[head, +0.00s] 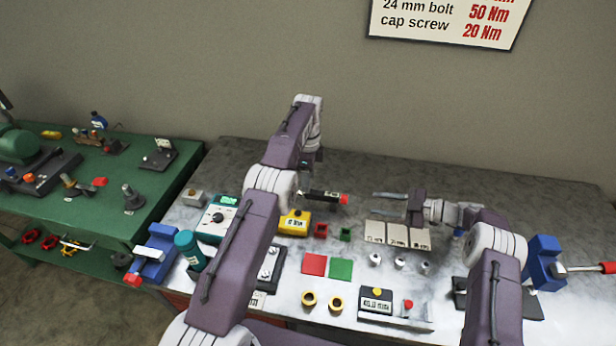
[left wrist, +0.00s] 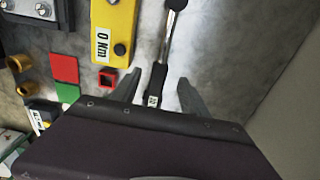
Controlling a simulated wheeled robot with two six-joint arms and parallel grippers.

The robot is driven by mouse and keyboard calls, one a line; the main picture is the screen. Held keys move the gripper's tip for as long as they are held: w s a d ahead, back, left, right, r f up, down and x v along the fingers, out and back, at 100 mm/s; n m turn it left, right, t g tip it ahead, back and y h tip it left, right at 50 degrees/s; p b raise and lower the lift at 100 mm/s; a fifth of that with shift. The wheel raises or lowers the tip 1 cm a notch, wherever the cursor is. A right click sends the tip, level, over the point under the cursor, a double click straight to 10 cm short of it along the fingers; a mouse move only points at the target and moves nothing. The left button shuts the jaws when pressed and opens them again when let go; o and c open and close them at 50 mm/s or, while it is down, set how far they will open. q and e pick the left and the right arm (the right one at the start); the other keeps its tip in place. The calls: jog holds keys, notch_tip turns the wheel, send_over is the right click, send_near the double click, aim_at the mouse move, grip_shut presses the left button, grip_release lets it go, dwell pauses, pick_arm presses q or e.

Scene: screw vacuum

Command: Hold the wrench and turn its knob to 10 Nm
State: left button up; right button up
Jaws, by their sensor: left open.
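The wrench (head: 326,195) lies on the table, a black handle with a red end in the head view. In the left wrist view the wrench (left wrist: 169,40) has a metal shaft, and its black handle with a small white label lies between my left fingers. My left gripper (left wrist: 161,78) is open around the handle, apart from it on both sides. The label is too small to read, and the gripper body hides the handle's end. My right gripper (head: 374,204) is open and empty, pointing left, to the right of the wrench's red end.
A yellow box (head: 294,222) reading 0 Nm stands left of the wrench; it also shows in the left wrist view (left wrist: 115,20). Red (head: 321,231) and green (head: 345,234) square sockets and pale labelled plates (head: 397,235) lie nearby. The table behind the wrench is clear.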

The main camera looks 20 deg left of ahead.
aim_at(308, 196)
pick_arm(q)
notch_tip(308, 196, down, 8)
jog(key=shift+f, duration=0.25)
jog(key=shift+c, duration=0.3)
grip_shut()
dwell(1.1)
